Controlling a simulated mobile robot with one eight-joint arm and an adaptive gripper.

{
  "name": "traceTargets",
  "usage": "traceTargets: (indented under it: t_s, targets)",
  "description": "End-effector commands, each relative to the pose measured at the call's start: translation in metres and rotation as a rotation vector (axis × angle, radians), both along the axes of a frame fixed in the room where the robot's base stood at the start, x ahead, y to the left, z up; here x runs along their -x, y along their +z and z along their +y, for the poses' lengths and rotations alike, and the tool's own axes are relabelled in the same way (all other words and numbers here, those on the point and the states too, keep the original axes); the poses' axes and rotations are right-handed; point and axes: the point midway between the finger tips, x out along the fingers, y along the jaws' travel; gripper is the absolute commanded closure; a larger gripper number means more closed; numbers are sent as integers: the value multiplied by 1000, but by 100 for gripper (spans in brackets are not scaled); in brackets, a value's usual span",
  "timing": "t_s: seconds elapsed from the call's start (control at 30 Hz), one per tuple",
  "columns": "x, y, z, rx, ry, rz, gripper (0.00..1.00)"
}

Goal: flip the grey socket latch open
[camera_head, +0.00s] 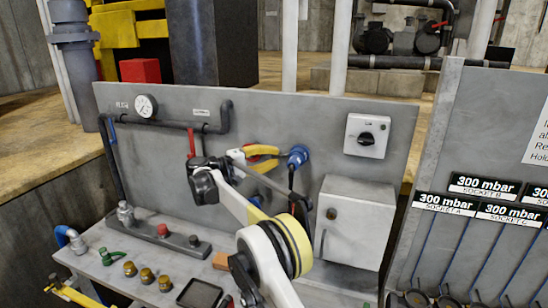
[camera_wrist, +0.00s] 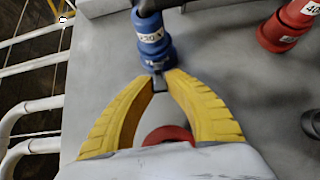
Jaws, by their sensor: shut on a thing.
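The blue socket (camera_wrist: 153,42), with a 230 V label, hangs from the grey panel at the top middle of the wrist view. It also shows in the head view (camera_head: 298,155), right of my gripper. The small dark grey latch (camera_wrist: 159,84) sticks out from the socket's lower end. My gripper (camera_wrist: 160,78) has its two yellow fingers bowed together, with the tips closed on the latch. In the head view my gripper (camera_head: 278,153) reaches the socket from the left, and the latch is too small to make out there.
A red socket (camera_wrist: 288,26) sits to the right. A red round part (camera_wrist: 168,134) shows between my fingers. A grey box (camera_head: 355,222) and a switch (camera_head: 366,137) are right of the socket. A gauge (camera_head: 146,106) and pipes are at left. Pale rails (camera_wrist: 35,105) stand beyond the panel edge.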

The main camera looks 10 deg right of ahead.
Motion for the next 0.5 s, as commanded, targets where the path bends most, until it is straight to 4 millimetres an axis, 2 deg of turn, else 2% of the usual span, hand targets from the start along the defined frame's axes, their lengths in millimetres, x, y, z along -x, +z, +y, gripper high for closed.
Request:
traceTargets:
  t_s: [0.2,0.23,0.3,0.5]
  targets:
    - [-1,1,0,2,2,-1,100]
    - [-1,1,0,2,2,-1,75]
    - [-1,1,0,2,2,-1,60]
    - [0,1,0,1,2,0,60]
